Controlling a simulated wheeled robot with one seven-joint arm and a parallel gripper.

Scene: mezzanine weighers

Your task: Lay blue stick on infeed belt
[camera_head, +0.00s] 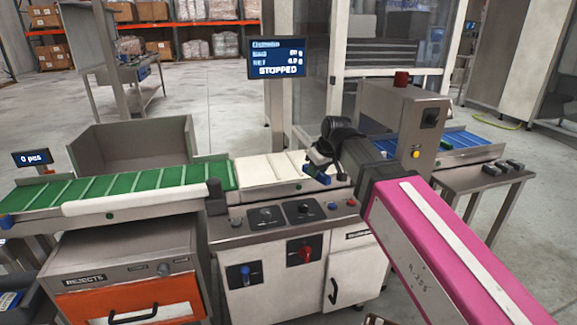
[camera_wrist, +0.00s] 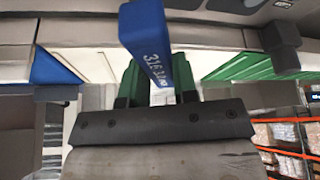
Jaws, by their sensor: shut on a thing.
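The blue stick (camera_head: 316,174) is held in my gripper (camera_head: 325,166) over the white middle belt (camera_head: 262,170), near its right end. In the wrist view the stick (camera_wrist: 145,38) shows printed digits and stands out between the green fingers of my gripper (camera_wrist: 160,90), which are shut on it. I cannot tell whether the stick touches the belt. A blue belt (camera_head: 462,139) is at the right, beyond the grey housing, and a green ribbed belt (camera_head: 130,188) is at the left. No label shows which belt is the infeed.
The grey housing (camera_head: 425,125) with a red top stands close right of my gripper. A screen (camera_head: 276,58) reads STOPPED. An open grey bin (camera_head: 130,145) stands behind the green belt. A control panel (camera_head: 285,213) is in front. A small side table (camera_head: 480,180) holds dark blocks.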

